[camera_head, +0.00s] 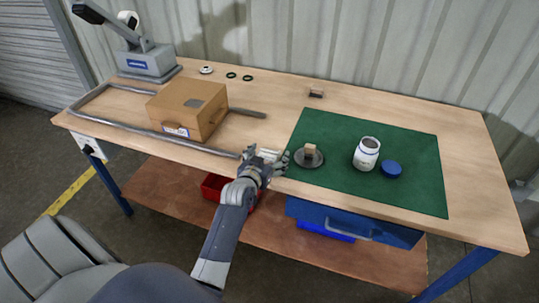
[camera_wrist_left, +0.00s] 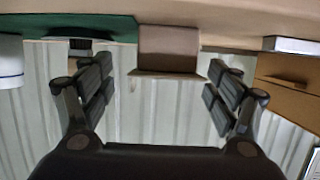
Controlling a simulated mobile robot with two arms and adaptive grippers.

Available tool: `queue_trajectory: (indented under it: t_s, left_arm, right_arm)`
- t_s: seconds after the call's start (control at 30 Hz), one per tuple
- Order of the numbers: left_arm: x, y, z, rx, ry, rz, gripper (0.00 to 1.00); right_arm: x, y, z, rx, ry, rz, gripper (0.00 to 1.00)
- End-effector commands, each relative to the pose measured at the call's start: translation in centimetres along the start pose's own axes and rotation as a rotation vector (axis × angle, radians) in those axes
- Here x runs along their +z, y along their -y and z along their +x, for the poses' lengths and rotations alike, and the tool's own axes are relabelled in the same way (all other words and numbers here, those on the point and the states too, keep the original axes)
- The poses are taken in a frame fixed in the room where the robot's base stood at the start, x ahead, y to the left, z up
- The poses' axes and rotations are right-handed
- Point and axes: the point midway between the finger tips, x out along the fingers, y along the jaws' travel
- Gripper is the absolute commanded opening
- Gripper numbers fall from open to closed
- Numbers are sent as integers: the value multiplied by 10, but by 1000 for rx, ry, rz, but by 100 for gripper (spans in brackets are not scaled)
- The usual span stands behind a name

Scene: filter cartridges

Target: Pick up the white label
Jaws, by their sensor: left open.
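A small white piece (camera_head: 268,154), which looks like the white label, shows at the table's front edge, left of the green mat. My left gripper (camera_head: 270,158) is open around or just over it, and its fingers partly hide it. In the left wrist view, the open fingers (camera_wrist_left: 158,95) stand on either side of a grey-brown block-like thing (camera_wrist_left: 168,45). I cannot tell whether this is the same piece. No contact with the fingers is visible. My right gripper is not in view.
A cardboard box (camera_head: 188,110) with a label on its front stands left. The green mat (camera_head: 400,125) holds a white jar (camera_head: 367,154), blue lid (camera_head: 391,169) and grey disc (camera_head: 309,158) with a small block. A bent grey rail (camera_head: 150,131) runs along the front left. The back right is clear.

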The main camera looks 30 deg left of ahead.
Motion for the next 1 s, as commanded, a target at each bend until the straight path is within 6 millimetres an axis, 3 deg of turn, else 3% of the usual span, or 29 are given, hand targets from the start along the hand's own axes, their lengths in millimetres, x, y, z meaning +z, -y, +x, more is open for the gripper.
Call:
queue_trajectory:
  t_s: [0.17, 0.5, 0.83, 1.0]
  left_arm:
    - [-1, 2, 10, 0, 0, 0, 82]
    - [-1, 6, 49, 0, -1, -1, 82]
    - [0, 6, 54, 0, 1, 0, 82]
    - [-1, 6, 54, 0, 0, 0, 61]
  right_arm:
    - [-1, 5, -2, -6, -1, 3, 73]
    - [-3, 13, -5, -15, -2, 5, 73]
    - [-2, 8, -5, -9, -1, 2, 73]
    - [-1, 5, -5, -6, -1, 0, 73]
